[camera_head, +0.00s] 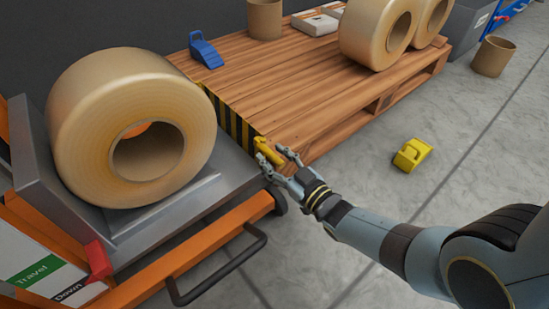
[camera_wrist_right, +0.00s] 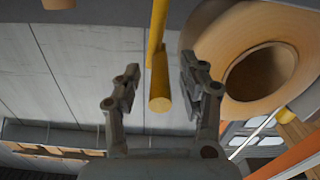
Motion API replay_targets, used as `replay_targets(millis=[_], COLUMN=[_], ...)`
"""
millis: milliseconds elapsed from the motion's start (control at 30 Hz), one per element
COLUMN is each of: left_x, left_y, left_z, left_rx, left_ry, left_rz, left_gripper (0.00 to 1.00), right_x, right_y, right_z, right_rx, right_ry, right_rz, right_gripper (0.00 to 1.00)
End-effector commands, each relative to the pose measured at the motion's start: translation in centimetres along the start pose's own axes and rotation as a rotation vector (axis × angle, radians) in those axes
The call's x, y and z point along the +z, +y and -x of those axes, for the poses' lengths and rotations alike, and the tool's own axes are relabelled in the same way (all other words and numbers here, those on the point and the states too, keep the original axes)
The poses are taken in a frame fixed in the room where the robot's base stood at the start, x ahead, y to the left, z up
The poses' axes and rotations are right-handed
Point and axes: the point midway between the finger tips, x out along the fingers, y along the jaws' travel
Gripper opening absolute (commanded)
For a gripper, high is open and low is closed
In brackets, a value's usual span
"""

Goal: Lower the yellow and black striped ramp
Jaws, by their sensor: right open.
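The yellow and black striped ramp (camera_head: 232,118) shows in the head view as a narrow band between the grey cart top and the wooden pallet. Its exact tilt is hard to tell, and the large roll hides part of it. A yellow handle (camera_head: 266,149) sits at its near end. My right gripper (camera_head: 270,157) is open right at this handle. In the right wrist view the yellow bar of the handle (camera_wrist_right: 160,92) lies between the open fingers (camera_wrist_right: 160,78), with gaps visible on both sides. My left gripper is not in view.
A big tan roll (camera_head: 75,125) rests on the orange-framed cart (camera_head: 232,222). The pallet (camera_head: 290,82) carries a blue wedge (camera_head: 205,52), more rolls (camera_head: 372,35) and a brown tub (camera_head: 265,18).

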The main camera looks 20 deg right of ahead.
Motion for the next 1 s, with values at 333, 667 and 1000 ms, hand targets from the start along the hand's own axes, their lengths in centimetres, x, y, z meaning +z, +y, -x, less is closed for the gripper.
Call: replay_targets(millis=[333, 667, 1000], left_x=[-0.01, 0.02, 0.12], left_y=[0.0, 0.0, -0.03], left_z=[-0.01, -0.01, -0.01], left_rx=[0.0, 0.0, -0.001], left_ry=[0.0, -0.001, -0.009], left_rz=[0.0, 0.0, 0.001], left_gripper=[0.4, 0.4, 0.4], right_x=[-0.02, 0.01, -0.01], right_y=[0.0, 0.0, 0.01], right_z=[0.01, 0.04, 0.36], right_rx=[0.0, 0.0, 0.0], right_ry=[0.0, 0.0, -0.001], right_rz=[0.0, 0.0, -0.015], right_gripper=[0.21, 0.0, 0.0])
